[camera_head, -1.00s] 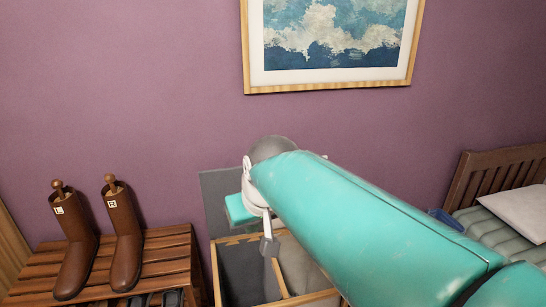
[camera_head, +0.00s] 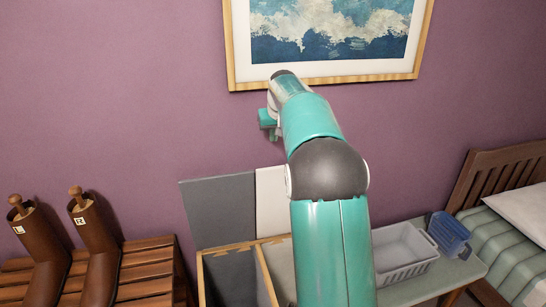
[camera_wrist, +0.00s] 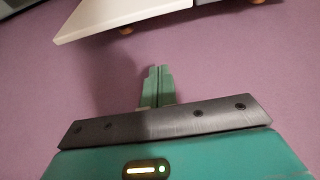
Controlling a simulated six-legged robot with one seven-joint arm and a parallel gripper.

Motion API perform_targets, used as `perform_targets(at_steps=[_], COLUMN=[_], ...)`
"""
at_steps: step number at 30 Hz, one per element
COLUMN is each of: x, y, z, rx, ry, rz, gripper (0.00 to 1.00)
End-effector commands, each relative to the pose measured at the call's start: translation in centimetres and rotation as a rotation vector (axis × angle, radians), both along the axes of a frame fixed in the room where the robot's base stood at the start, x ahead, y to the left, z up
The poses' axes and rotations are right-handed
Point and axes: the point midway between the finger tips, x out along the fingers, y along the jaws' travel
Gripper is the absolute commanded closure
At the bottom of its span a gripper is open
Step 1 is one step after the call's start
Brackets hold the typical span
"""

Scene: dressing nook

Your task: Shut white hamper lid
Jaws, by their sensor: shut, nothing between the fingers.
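The hamper (camera_head: 232,244) is a wooden-framed box with two compartments against the wall. Its white lid (camera_head: 270,205) stands raised against the wall, partly hidden by my arm. The grey lid (camera_head: 222,212) stands raised to its left. The white lid also shows at the top of the wrist view (camera_wrist: 125,14). My gripper (camera_head: 268,120) is above the lids near the wall, its fingertips not clear in the head view. In the wrist view its fingers (camera_wrist: 157,72) are shut and empty, apart from the white lid.
Brown boots (camera_head: 100,245) stand on a slatted wooden bench (camera_head: 150,265) at left. A grey basket (camera_head: 402,252) and a blue container (camera_head: 448,232) sit on a table at right, beside a bed (camera_head: 510,225). A framed picture (camera_head: 235,60) hangs above.

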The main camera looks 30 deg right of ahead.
Motion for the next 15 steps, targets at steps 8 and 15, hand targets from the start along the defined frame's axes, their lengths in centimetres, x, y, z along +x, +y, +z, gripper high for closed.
perform_targets(at_steps=[8,15], x=[0.5,2.2], y=[-0.5,-1.1], z=[-2.1,-6.0], rx=[0.002,0.002], ry=[0.003,0.004], rz=[0.000,0.000], gripper=[1.00,1.00])
